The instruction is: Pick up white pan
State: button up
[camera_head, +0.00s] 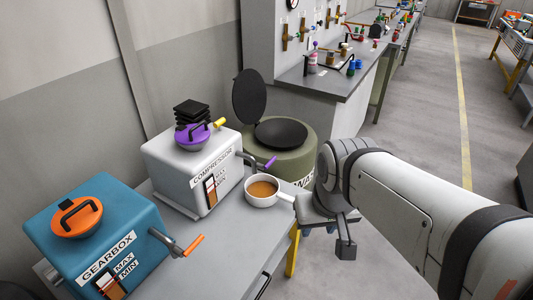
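The white pan (261,198) sits near the right end of the grey workbench, with brown liquid inside. Its white handle (286,197) points right, toward my gripper. My gripper (330,232) is just right of the pan, by the bench's right edge. One dark finger hangs down over the floor, with clear space on its left, so the gripper looks open. The other finger is not clearly seen. The far end of the handle meets the gripper's outline in the picture; I cannot tell whether they touch.
A white compressor box (190,170) with a purple lid stands left of the pan. A purple-tipped lever (269,163) sticks out just above the pan. A blue gearbox (95,235) is at left. A green drum (290,160) with an open lid stands behind. The bench front (215,255) is clear.

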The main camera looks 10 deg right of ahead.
aim_at(262, 191)
jog(key=i, duration=1)
jog(key=z, duration=0.05)
